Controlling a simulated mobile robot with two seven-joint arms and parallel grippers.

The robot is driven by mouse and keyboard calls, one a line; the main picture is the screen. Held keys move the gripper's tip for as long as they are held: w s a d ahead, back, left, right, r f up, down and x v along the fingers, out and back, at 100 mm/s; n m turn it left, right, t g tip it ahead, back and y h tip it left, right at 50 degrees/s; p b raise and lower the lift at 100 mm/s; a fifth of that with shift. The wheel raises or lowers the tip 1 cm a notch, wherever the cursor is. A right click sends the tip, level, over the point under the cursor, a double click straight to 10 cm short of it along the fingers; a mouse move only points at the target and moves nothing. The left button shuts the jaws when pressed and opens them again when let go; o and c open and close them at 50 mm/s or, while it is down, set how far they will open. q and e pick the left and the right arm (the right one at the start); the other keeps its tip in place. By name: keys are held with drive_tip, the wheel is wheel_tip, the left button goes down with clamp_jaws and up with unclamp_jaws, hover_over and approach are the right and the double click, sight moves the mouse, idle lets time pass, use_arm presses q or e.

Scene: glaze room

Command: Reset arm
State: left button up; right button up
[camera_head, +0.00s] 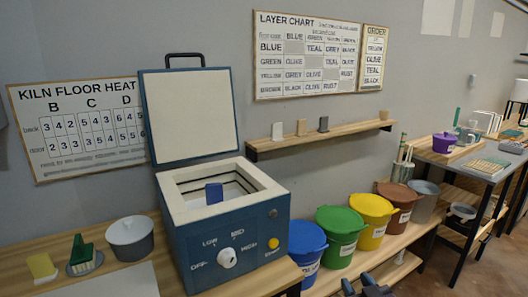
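My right gripper (358,284) shows at the bottom edge, right of centre, in the head view. Its two dark fingertips stand apart with nothing seen between them, and the rest is cut off by the frame. It is in front of the bucket shelf and looks clear of the buckets. My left gripper is not in view.
A blue kiln (232,240) stands on a wooden bench with its lid (193,113) raised and a blue piece (214,193) inside. Blue (306,242), green (338,234), yellow (371,220) and brown (398,202) buckets line the low shelf. Floor (490,265) at right looks clear.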

drive_tip(key=s+d+f+m+g+h, duration=0.1)
drive_tip(key=s+d+f+g, duration=0.2)
drive_tip(key=s+f, duration=0.6)
drive_tip(key=s+d+f+m+g+h, duration=0.1)
drive_tip(key=s+d+f+g, duration=0.2)
drive_tip(key=s+f, duration=0.7)
drive_tip(key=s, duration=0.7)
drive_tip(key=shift+s+d+f+h, duration=0.2)
drive_tip(key=shift+s+d+h, duration=0.05)
drive_tip(key=shift+s+h, duration=0.1)
